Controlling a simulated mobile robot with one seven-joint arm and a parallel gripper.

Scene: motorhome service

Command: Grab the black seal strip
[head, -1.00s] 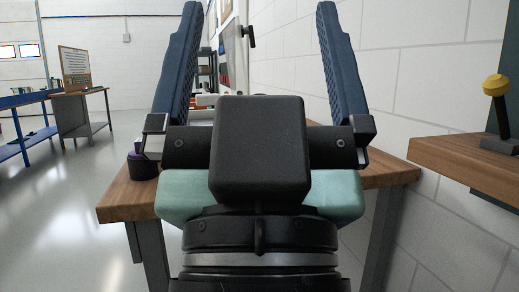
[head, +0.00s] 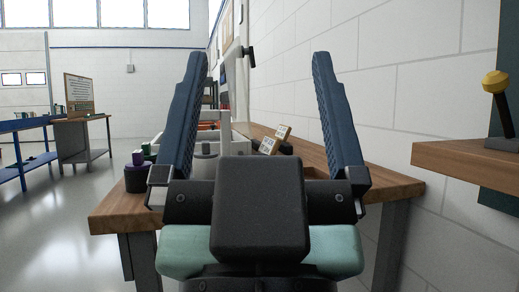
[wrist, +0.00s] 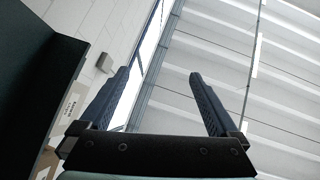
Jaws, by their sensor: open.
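My gripper (head: 259,75) is open and empty in the head view, its two blue fingers pointing up and well apart. It stands in front of a wooden workbench (head: 115,212) and hides part of the bench top. I cannot make out a black seal strip in either view.
On the bench are a dark cup with a purple item (head: 137,175), a white frame (head: 232,135) and small labelled blocks (head: 270,144). A wooden shelf with a yellow-knobbed lever (head: 495,82) is at right. Open floor (head: 60,235) lies left.

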